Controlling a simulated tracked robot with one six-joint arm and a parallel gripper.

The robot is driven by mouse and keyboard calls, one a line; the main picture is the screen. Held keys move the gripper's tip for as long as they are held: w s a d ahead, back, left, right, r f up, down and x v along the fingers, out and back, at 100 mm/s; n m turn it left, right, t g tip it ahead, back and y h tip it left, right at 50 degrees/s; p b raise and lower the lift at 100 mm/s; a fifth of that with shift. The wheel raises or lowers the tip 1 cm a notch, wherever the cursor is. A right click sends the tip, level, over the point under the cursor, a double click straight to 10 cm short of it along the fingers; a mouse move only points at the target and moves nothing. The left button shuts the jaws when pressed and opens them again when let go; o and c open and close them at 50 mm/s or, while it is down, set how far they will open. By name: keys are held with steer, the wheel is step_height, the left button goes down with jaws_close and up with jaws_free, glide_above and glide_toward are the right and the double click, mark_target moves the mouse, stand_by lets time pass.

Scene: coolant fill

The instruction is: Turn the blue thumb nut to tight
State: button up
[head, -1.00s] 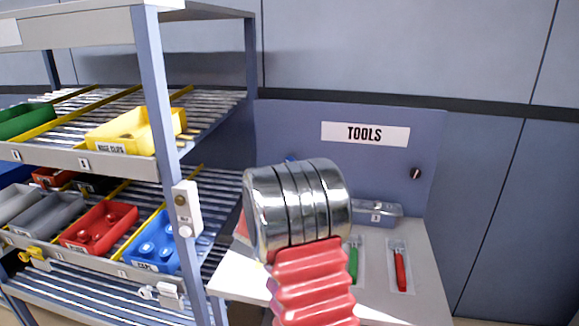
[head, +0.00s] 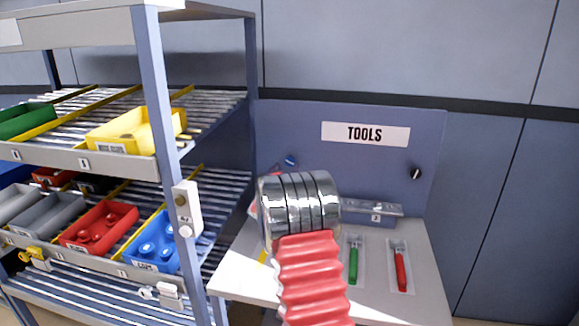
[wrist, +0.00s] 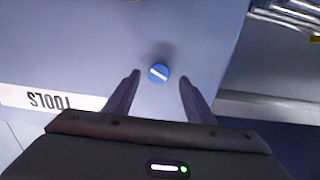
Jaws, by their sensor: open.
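The blue thumb nut (head: 290,160) is on the blue-grey back panel, left of the TOOLS label in the head view. In the wrist view the blue thumb nut (wrist: 159,72) is a round blue knob with a white bar across it, slanting slightly. My gripper (wrist: 158,82) is open, its two dark fingers on either side of the nut in the picture, with visible gaps on both sides. How far the fingertips are from the panel I cannot tell. In the head view my arm hides the gripper's fingers.
A black knob (head: 415,173) sits right of the TOOLS label (head: 365,134). A grey box (head: 384,208), a green-handled tool (head: 353,264) and a red-handled tool (head: 401,270) rest on the table. A shelf rack with coloured bins, including a yellow bin (head: 118,135), stands left.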

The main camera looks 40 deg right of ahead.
mark_target(290, 163)
steer(key=shift+x, duration=1.9)
steer(key=shift+c, duration=0.3)
